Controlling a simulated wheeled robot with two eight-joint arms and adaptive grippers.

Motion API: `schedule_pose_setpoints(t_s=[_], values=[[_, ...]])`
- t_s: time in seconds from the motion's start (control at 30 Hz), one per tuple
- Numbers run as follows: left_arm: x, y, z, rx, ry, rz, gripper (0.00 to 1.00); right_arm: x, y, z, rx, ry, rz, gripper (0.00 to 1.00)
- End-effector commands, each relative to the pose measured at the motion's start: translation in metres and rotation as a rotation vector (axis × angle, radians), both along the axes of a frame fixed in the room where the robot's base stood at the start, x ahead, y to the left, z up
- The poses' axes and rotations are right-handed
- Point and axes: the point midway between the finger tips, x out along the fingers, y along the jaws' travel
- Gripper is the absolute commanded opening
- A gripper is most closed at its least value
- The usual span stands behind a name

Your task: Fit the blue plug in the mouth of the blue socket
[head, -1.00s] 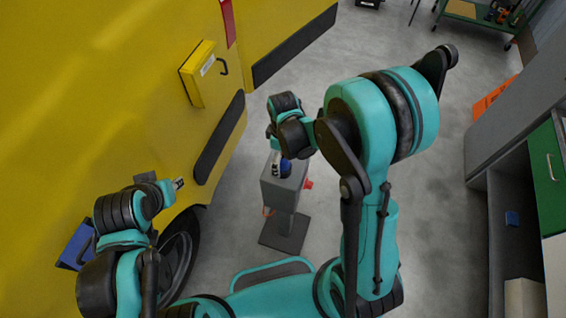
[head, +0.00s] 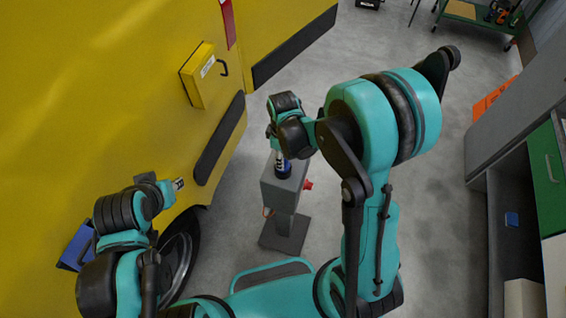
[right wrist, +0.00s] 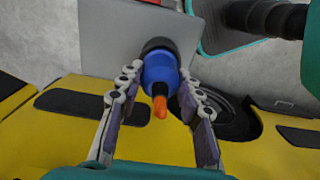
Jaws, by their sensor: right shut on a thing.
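My right gripper (head: 281,158) is above the top of a grey pedestal box (head: 285,187), shut on the blue plug (head: 283,170). In the right wrist view, the gripper's fingers (right wrist: 158,74) close on both sides of the blue plug (right wrist: 160,70). An orange tip faces the camera and a black collar is at the far end, against the grey surface. I cannot tell if that collar belongs to the plug or the socket. The blue socket's mouth is not clearly visible. My left gripper (head: 178,184) is beside the yellow vehicle, apart from the pedestal; its jaw gap is too small to tell.
A yellow vehicle (head: 120,100) fills the left, with a yellow box (head: 198,75) and a blue box (head: 75,246) on its side. A red knob (head: 308,184) sticks out from the pedestal's right side. A grey-green cabinet (head: 548,165) stands right. Floor between is clear.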

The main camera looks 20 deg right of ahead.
Motion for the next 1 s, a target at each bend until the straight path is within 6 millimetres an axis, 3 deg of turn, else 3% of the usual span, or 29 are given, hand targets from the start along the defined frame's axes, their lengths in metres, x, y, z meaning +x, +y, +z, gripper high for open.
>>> schedule_pose_setpoints(t_s=[1.0], values=[[0.0, 0.0, 0.026, 0.0, 0.0, 0.0, 0.31, 0.0, 0.0, 0.039, 0.0, 0.0, 0.0, 0.01]])
